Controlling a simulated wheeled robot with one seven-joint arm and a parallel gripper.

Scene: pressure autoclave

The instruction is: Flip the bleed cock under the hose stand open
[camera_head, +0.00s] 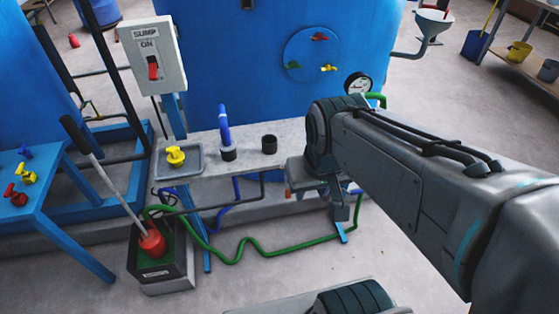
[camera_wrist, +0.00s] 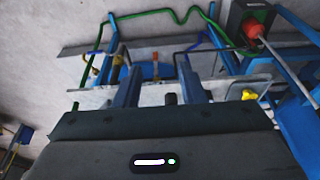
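A small orange-red handle (camera_head: 288,190), which looks like the bleed cock, shows under the right end of the grey hose stand (camera_head: 205,143). In the wrist view an orange-red upright piece (camera_wrist: 155,68) appears between my fingers, farther off. Whether it is touched, and its exact lever position, I cannot tell. My gripper (camera_wrist: 162,65) is open, its two fingers apart with nothing visibly held. In the head view it is low at the stand's right end, and my arm partly hides that area.
A yellow valve piece (camera_head: 175,156) lies in a tray on the stand, beside a blue hose piece (camera_head: 225,125) and a black cup (camera_head: 269,144). A green hose (camera_head: 262,251) runs along the floor to a black bin (camera_head: 160,266). Blue legs stand close to the gripper.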

